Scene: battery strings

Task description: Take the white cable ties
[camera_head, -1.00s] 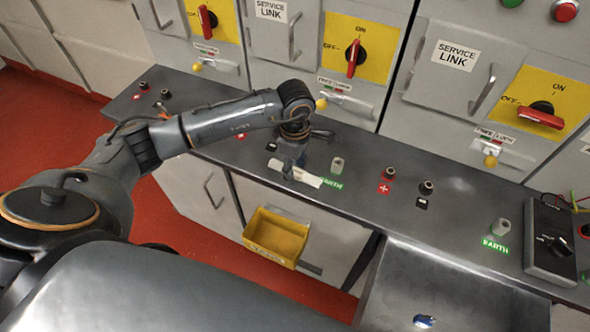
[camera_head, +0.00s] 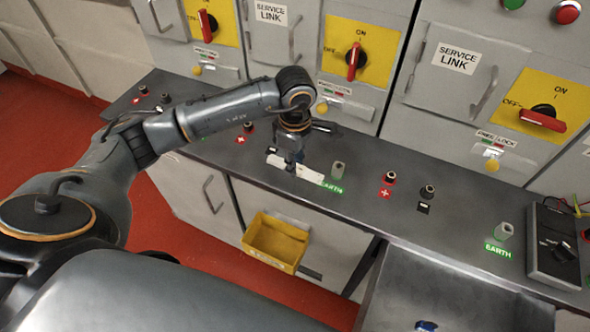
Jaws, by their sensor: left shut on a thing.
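The white cable ties (camera_head: 309,175) show as a pale flat strip at the grey bench top, beside the green EARTH label. My left gripper (camera_head: 291,167) points down at the strip and is shut on it. The fingers cover part of the strip, and its left end shows just past them. I cannot tell whether the strip is clear of the bench surface. My right gripper does not show.
Several terminal posts, such as a grey one (camera_head: 337,171) and a red-labelled one (camera_head: 389,178), stand on the bench (camera_head: 455,205). A black meter (camera_head: 553,247) is at the right. A yellow bin (camera_head: 275,241) hangs at the bench front. Cabinets with red switches (camera_head: 356,60) stand behind.

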